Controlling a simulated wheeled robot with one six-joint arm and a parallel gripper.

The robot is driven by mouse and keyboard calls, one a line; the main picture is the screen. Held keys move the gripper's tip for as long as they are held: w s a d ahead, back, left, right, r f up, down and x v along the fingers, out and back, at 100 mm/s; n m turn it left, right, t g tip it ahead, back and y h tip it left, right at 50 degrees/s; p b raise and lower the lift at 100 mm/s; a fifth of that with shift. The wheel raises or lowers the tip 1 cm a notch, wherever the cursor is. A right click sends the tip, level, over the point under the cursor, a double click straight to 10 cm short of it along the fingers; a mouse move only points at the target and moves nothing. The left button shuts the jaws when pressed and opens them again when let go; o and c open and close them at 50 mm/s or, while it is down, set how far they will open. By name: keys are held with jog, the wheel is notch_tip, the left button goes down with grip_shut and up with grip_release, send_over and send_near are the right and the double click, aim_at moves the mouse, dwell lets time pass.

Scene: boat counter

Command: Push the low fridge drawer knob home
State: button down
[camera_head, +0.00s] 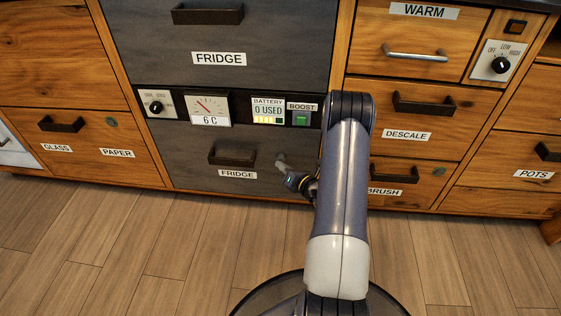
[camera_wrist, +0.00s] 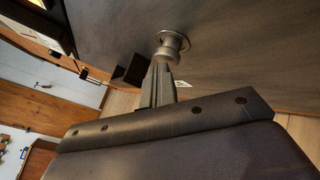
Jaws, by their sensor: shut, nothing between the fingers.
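The low fridge drawer (camera_head: 195,150) is a dark grey front with a FRIDGE label and a black handle (camera_head: 232,155). Its small metal knob (camera_wrist: 172,45) stands out from a round plate on the drawer face in the wrist view. My gripper (camera_wrist: 161,70) is shut and empty, with its fingertips at the knob's outer end. I cannot tell whether they touch it. In the head view my gripper (camera_head: 284,167) is at the right of the drawer, and the knob is hard to make out there.
The drawer handle also shows in the wrist view as a dark block (camera_wrist: 130,70), close to the left of my fingers. Above the drawer is a panel with a gauge (camera_head: 209,108) and a green boost button (camera_head: 301,119). The wooden floor (camera_head: 130,240) in front is clear.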

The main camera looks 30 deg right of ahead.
jog(key=shift+w+d+b, duration=0.3)
jog(key=shift+w+d, duration=0.35)
jog(key=shift+w, duration=0.3)
dwell(0.9)
jog(key=shift+s, duration=0.1)
jog(key=shift+s+a, duration=0.5)
jog(key=shift+s, duration=0.2)
jog(key=shift+s+a, duration=0.5)
jog(key=shift+s, duration=0.2)
jog(key=shift+s+a, duration=0.75)
jog(key=shift+s, duration=0.3)
jog(key=shift+s+a, duration=0.7)
jog(key=shift+s, duration=0.35)
